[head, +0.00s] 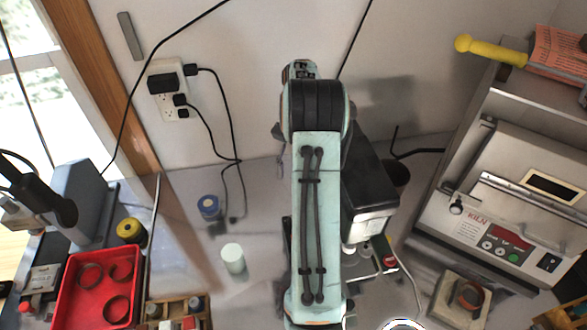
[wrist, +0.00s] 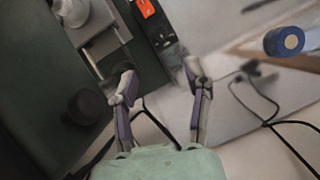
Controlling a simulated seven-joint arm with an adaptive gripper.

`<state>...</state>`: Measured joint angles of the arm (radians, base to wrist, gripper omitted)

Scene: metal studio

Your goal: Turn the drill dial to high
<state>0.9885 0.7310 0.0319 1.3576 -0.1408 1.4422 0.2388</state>
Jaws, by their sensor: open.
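My gripper (wrist: 160,75) is open in the wrist view, with nothing between its two fingers. In the head view my arm hides the gripper. A dark machine body (wrist: 35,75) fills the left of the wrist view. A black round knob (wrist: 86,107) sticks out from it, left of my left finger. Another dark round part is partly hidden behind the left fingertip. I cannot tell which one is the drill dial, and no setting mark is legible. A dark panel with a red-orange switch (wrist: 147,8) lies beyond the fingertips. In the head view a black box-shaped machine (head: 370,190) stands right beside my arm.
A blue-capped container (head: 208,206) and a pale cylinder (head: 233,259) stand left of my arm. Black cables (wrist: 270,115) run at the wrist view's right. A red tray (head: 65,290) is at the left, a large grey machine (head: 500,220) at the right. Some bench left of my arm is clear.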

